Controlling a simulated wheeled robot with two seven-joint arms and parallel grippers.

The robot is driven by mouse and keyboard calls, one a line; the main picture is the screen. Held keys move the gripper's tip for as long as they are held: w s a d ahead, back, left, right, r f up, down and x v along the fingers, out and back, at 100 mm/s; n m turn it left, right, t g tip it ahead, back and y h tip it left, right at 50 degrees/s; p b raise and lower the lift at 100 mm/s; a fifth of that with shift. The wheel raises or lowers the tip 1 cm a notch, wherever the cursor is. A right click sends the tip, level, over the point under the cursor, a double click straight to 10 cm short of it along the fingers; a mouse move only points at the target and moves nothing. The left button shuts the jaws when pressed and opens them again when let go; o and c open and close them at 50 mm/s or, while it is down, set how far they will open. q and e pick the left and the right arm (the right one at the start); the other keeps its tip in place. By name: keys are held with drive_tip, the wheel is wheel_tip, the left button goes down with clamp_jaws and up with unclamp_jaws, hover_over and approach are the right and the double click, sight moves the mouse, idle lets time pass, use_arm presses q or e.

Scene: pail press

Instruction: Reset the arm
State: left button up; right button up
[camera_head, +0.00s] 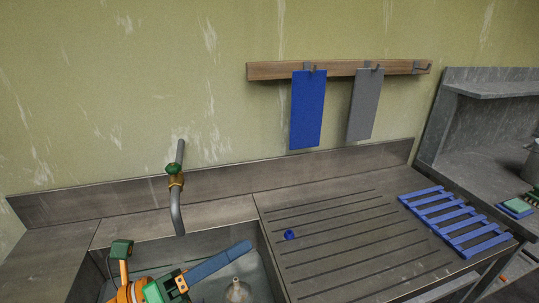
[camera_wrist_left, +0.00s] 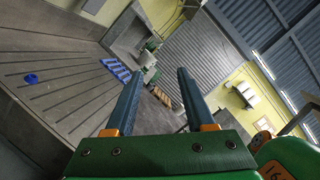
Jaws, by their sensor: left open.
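My left gripper (camera_head: 222,262) reaches in from the bottom left of the head view, over the sink basin, its blue-grey fingers pointing to the right. In the left wrist view its two fingers (camera_wrist_left: 157,92) stand wide apart with nothing between them, so it is open and empty. The orange and green arm behind it is mine. My right gripper is in neither view.
A sink (camera_head: 215,240) with a tap (camera_head: 177,190) lies below the gripper. The ribbed drainboard (camera_head: 350,235) holds a small blue ring (camera_head: 290,235) and a blue slatted rack (camera_head: 455,221). Blue (camera_head: 307,110) and grey (camera_head: 365,105) cloths hang from a wall rail (camera_head: 345,69).

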use_arm(q)
drive_tip(key=w+a+f+n+t+y, duration=0.1)
drive_tip(key=w+a+n+t+y, duration=0.2)
drive_tip(key=a+n+t+y, duration=0.55)
drive_tip(key=w+a+f+n+t+y, duration=0.1)
drive_tip(key=w+a+n+t+y, duration=0.3)
drive_tip(key=n, duration=0.9)
wheel_tip(320, 180, down, 8)
drive_tip(key=s+a+n+g+y, duration=0.2)
drive_tip(key=a+n+g+y, duration=0.1)
drive_tip(key=n+g+y, duration=0.35)
drive_tip(key=s+d+f+n+g+h+b, duration=0.15)
drive_tip(key=s+f+n+g, duration=0.25)
drive_tip(key=s+f+g, duration=0.45)
drive_tip(key=s+d+f+n+g+h+p, duration=0.1)
drive_tip(key=s+d+f+n+g, duration=0.3)
drive_tip(key=s+f, duration=0.75)
wheel_tip(320, 180, down, 26)
drive_tip(key=s+a+g+b, duration=0.1)
drive_tip(key=s+g+b, duration=0.1)
drive_tip(key=b, duration=0.5)
drive_tip(key=s+a+f+b, duration=0.2)
drive_tip(key=s+f+b, duration=0.1)
drive_tip(key=s+f, duration=0.7)
drive_tip(key=shift+s+f+m+g, duration=0.3)
drive_tip(key=shift+s+m+g, duration=0.05)
drive_tip(key=shift+m, duration=0.05)
